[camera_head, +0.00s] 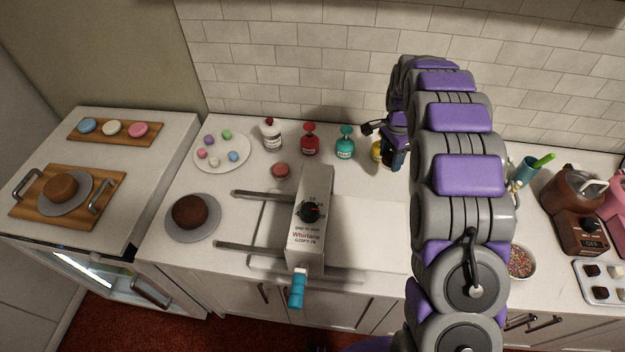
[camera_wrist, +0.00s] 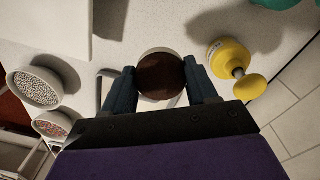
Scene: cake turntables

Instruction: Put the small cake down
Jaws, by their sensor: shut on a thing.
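The small cake (camera_wrist: 161,80), round with a dark brown top and a paler rim, is between the two fingers of my gripper (camera_wrist: 163,88) in the wrist view. The fingers are shut on its sides. In the head view my gripper (camera_head: 393,158) is at the back of the counter, beside a yellow bottle (camera_head: 377,152), and the cake cannot be made out there. Whether the cake touches the counter (camera_wrist: 130,45) is unclear. A larger dark cake (camera_head: 190,211) sits on a grey plate at the left, and a lighter brown cake (camera_head: 61,187) on a wooden tray (camera_head: 107,178).
A grey machine with a dial (camera_head: 309,225) and rails stands mid-counter. The yellow bottle (camera_wrist: 229,60) is close right of my gripper in the wrist view; sprinkle bowls (camera_wrist: 35,88) are left.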

